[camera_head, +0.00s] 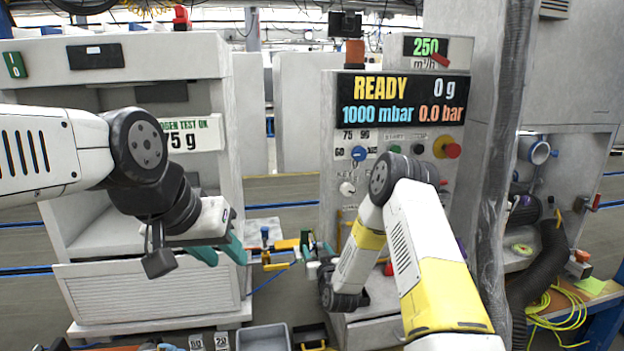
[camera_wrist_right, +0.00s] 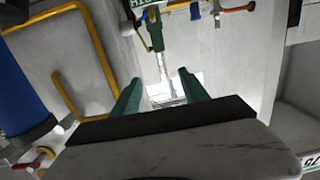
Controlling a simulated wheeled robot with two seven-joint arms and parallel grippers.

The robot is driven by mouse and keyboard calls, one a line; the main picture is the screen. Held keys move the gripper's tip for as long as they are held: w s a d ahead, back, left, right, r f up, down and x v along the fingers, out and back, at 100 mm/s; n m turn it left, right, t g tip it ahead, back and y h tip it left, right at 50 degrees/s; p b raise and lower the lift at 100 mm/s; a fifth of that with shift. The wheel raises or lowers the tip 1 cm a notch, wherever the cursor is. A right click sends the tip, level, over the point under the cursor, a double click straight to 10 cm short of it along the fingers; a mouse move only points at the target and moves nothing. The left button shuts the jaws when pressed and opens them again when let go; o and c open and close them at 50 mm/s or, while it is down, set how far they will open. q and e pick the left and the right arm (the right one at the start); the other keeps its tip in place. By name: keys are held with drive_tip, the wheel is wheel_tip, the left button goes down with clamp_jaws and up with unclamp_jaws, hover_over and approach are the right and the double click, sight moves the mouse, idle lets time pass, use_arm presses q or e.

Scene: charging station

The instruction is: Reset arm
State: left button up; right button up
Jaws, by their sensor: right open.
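My left gripper (camera_head: 228,262) hangs in front of the white cabinet at the left in the head view. Its two teal fingers are apart, with nothing visible between them. My right arm reaches down in front of the control panel (camera_head: 400,115). In the right wrist view my right gripper (camera_wrist_right: 158,90) has its two teal fingers apart and empty. A green-handled fitting (camera_wrist_right: 154,32) with a metal stem lies beyond the fingertips. I cannot tell its exact distance, but no finger visibly closes on it. My right forearm hides part of the panel's lower front.
The white cabinet (camera_head: 145,290) stands at the left. Yellow pipe (camera_wrist_right: 66,98) and a blue cylinder (camera_wrist_right: 20,95) lie left of the right gripper. A grey bin (camera_head: 263,338) sits at the bottom. A black hose (camera_head: 545,265) and yellow cable (camera_head: 560,305) are at the right.

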wheel_tip(320, 180, up, 11)
drive_tip(key=d+g, duration=0.2)
drive_tip(key=d, duration=0.1)
drive_tip(key=s+d+r+g, duration=0.3)
drive_tip(key=s+d+r, duration=0.1)
drive_tip(key=s+r, duration=0.6)
drive_tip(key=s+d+r+g, duration=0.1)
drive_tip(key=s+d+r, duration=0.1)
drive_tip(key=s, duration=0.8)
drive_tip(key=s+d+r+m+g+h, duration=0.1)
drive_tip(key=s+d+r+g, duration=0.1)
drive_tip(key=s, duration=0.8)
drive_tip(key=s+d+r+m+g, duration=0.1)
drive_tip(key=s+r+g, duration=0.1)
drive_tip(key=s, duration=0.9)
drive_tip(key=shift+d+r+h, duration=0.3)
drive_tip(key=shift+d, duration=0.1)
